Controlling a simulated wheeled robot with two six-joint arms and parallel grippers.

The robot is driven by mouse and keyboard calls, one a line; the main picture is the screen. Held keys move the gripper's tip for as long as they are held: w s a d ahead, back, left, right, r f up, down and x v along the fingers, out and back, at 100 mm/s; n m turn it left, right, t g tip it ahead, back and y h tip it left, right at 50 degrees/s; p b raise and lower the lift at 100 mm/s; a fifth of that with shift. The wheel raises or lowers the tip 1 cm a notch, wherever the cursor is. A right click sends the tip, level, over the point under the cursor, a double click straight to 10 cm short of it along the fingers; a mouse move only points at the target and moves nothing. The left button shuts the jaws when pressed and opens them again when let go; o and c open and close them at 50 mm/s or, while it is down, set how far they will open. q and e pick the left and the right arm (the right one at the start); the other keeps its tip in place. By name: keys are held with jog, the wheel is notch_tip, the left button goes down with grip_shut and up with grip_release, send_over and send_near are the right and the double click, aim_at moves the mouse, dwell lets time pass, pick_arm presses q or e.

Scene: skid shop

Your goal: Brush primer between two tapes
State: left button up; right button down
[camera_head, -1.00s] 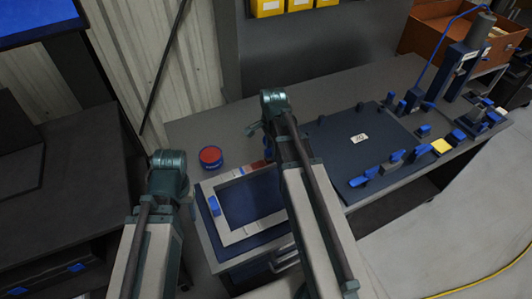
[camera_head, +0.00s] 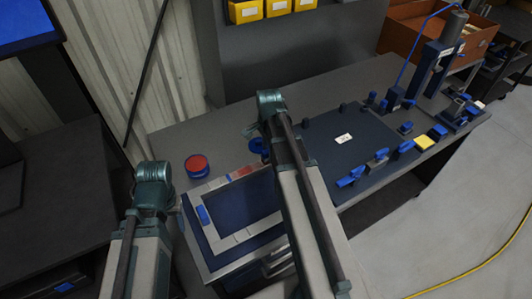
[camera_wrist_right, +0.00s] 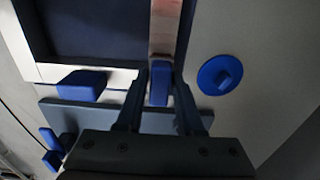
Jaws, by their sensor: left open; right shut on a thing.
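My right gripper (camera_wrist_right: 160,98) is shut on a small blue block-shaped piece, probably the brush handle (camera_wrist_right: 158,85); its bristles are not clear. A pale frame (camera_head: 210,233) with a dark blue inside lies on the bench. A pinkish strip (camera_wrist_right: 165,32) along the frame's edge lies just beyond the held piece in the right wrist view; whether they touch is unclear. A strip of reddish and whitish patches (camera_head: 215,187) shows on the frame's back side. Separate tapes are not clear. My left gripper (camera_head: 155,178) is left of the frame, open and apparently empty, its fingertips hidden.
A red-topped blue tin (camera_head: 196,164) stands behind the frame. A round blue knobbed piece (camera_wrist_right: 220,75) lies beside it in the right wrist view. A dark board (camera_head: 350,155) with blue clamps fills the bench to the right.

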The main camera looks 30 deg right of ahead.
jog(key=shift+r, duration=0.15)
notch_tip(320, 180, up, 6)
jog(key=p, duration=0.6)
notch_tip(320, 180, up, 3)
jog(key=p, duration=0.3)
dwell(0.4)
jog(key=shift+w+a, duration=0.1)
jog(key=shift+w, duration=0.05)
dwell(0.5)
